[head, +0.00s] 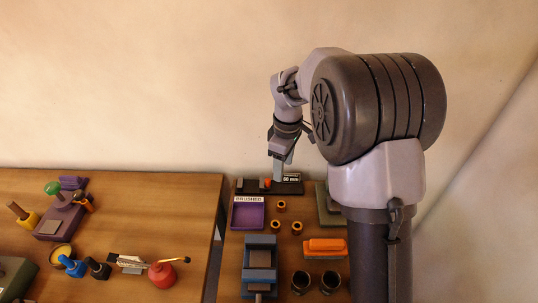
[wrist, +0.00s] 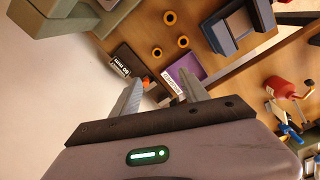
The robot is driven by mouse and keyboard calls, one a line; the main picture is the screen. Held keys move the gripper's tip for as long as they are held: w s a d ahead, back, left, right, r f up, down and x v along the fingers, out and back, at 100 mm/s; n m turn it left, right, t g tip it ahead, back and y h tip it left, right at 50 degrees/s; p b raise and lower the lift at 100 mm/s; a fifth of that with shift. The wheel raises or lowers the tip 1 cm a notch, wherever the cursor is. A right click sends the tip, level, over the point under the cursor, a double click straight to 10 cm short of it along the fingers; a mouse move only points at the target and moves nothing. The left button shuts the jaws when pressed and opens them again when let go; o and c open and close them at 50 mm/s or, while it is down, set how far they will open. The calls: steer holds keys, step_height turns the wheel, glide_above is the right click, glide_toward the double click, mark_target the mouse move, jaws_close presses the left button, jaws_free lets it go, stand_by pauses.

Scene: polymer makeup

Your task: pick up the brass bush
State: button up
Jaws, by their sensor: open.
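Three small brass bushes sit on the right-hand wooden table in the head view: one behind (head: 281,205), one at front left (head: 270,226) and one at front right (head: 297,228). In the wrist view the same three rings show near the top, at the upper (wrist: 169,18), middle (wrist: 183,41) and lower left (wrist: 156,52) spots. My gripper (head: 280,172) is above the back of the table, behind the bushes and apart from them. In the wrist view its fingers (wrist: 160,92) are spread with nothing between them.
A purple tray (head: 248,214) with a printed label lies left of the bushes. A black block marked 60 mm (head: 291,178) stands behind. A blue vise (head: 260,254), an orange-topped brush (head: 325,246) and two dark cups (head: 300,283) are in front. A green-grey block (head: 328,208) stands right.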

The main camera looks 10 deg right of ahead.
step_height(320, 180, down, 4)
steer(key=w+n, duration=0.2)
steer(key=b, duration=0.4)
glide_above(281, 204)
steer(key=shift+g, duration=0.3)
step_height(281, 204, down, 11)
steer(key=shift+w+r, duration=0.1)
steer(key=shift+w, duration=0.05)
step_height(281, 204, down, 6)
steer(key=b, duration=0.2)
steer(key=shift+d+b, duration=0.1)
steer(key=shift+b, duration=0.2)
steer(key=shift+r, duration=0.1)
steer(key=shift+c, duration=1.1)
jaws_close()
